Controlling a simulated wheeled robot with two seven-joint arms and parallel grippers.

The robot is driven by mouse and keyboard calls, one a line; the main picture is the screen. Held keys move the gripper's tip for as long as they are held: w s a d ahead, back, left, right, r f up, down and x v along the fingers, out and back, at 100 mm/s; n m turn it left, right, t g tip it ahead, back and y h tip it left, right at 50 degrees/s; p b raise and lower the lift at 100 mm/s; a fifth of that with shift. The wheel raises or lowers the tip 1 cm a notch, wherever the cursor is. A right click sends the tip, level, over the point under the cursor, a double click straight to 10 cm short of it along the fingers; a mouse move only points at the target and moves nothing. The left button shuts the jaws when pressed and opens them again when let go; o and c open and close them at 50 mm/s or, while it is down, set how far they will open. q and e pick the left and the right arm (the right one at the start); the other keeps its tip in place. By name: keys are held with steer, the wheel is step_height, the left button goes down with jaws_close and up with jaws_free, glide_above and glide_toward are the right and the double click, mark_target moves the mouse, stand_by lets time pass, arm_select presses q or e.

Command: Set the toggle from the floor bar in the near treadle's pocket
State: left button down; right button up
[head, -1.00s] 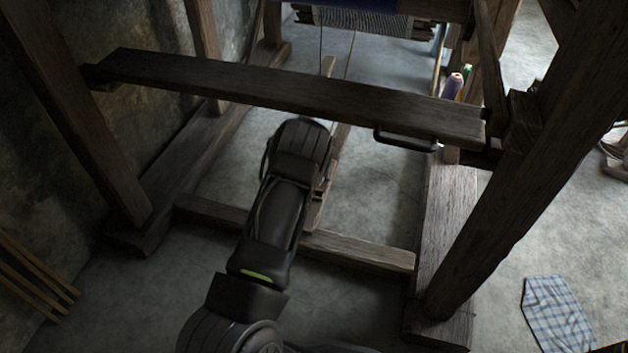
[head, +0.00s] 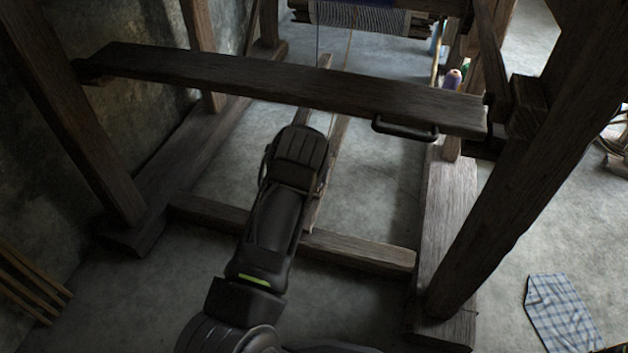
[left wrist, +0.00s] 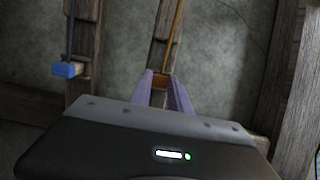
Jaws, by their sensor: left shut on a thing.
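In the left wrist view, my left gripper (left wrist: 162,92) has its two purple fingers closed on a small orange-brown toggle (left wrist: 160,80). An orange cord (left wrist: 176,35) runs up from the toggle. The toggle lies over a wooden treadle (left wrist: 163,50); whether it is in the pocket or just above it I cannot tell. A second treadle (left wrist: 87,40) lies to the left, with a blue toggle (left wrist: 68,70) on a dark cord at its edge. In the head view my forearm hides the left gripper and toggle; part of a treadle (head: 338,132) shows beside it. My right gripper is not in view.
A wide plank (head: 250,82) crosses above the treadles, with a dark handle (head: 405,129) under its edge. A floor bar (head: 360,250) runs between the loom's feet. A thick upright post (head: 520,180) stands at right. A checked cloth (head: 560,312) lies on open floor.

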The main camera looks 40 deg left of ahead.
arm_select(q)
steer(key=shift+f, duration=0.7)
steer(key=shift+f+b, duration=0.15)
steer(key=shift+b, duration=0.25)
steer(key=shift+f, duration=0.15)
steer(key=c, duration=1.1)
jaws_free()
steer(key=shift+c, duration=0.2)
steer(key=shift+s+r, duration=0.1)
steer(key=shift+r, duration=0.45)
steer(key=p+v, duration=0.3)
steer(key=v, duration=0.3)
steer(key=shift+s+r+p, duration=0.25)
steer(key=shift+r+p, duration=0.05)
steer(key=shift+p, duration=0.1)
steer(key=shift+d, duration=0.1)
